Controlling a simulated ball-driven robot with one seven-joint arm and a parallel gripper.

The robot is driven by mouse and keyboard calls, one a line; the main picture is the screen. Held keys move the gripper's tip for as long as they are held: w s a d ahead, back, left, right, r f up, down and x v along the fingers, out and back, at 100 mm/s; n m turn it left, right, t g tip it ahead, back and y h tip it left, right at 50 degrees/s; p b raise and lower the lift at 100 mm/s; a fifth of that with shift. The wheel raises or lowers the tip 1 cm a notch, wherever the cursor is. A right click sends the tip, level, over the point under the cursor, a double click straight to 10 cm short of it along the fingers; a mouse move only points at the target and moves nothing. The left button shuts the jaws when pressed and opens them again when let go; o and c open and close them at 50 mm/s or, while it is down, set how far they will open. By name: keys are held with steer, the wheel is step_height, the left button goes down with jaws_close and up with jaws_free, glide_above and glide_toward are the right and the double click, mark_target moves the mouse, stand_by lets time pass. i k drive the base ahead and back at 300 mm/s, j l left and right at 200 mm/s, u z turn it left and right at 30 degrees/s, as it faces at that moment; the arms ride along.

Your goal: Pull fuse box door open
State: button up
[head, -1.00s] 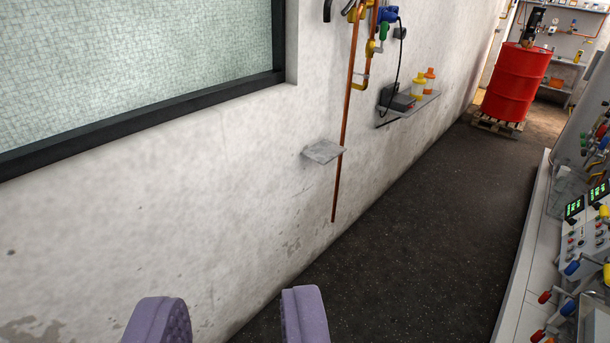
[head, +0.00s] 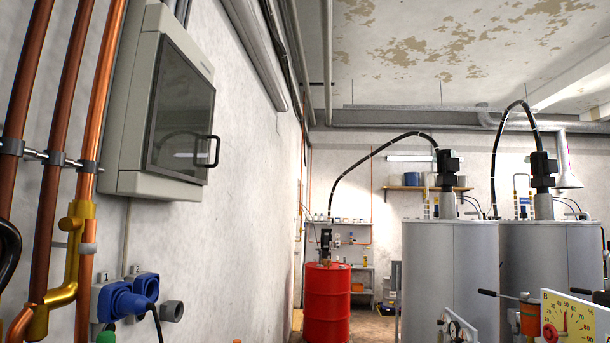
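A grey fuse box (head: 130,110) hangs on the left wall in the head view. Its door (head: 182,112) has a dark, glossy window and looks shut. A black bar handle (head: 212,151) stands out from the door's right edge, near its lower half. My gripper is out of the picture, so its distance from the handle and its state cannot be seen.
Copper pipes (head: 60,150) run up the wall left of the box. Blue plugs (head: 130,296) sit in sockets below it. A red drum (head: 327,303) stands farther back. Large grey tanks (head: 450,275) and a gauge panel (head: 571,318) fill the right side.

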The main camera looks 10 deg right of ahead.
mark_target(180, 136)
steer(key=i+z, duration=0.25)
steer(key=i, duration=0.95)
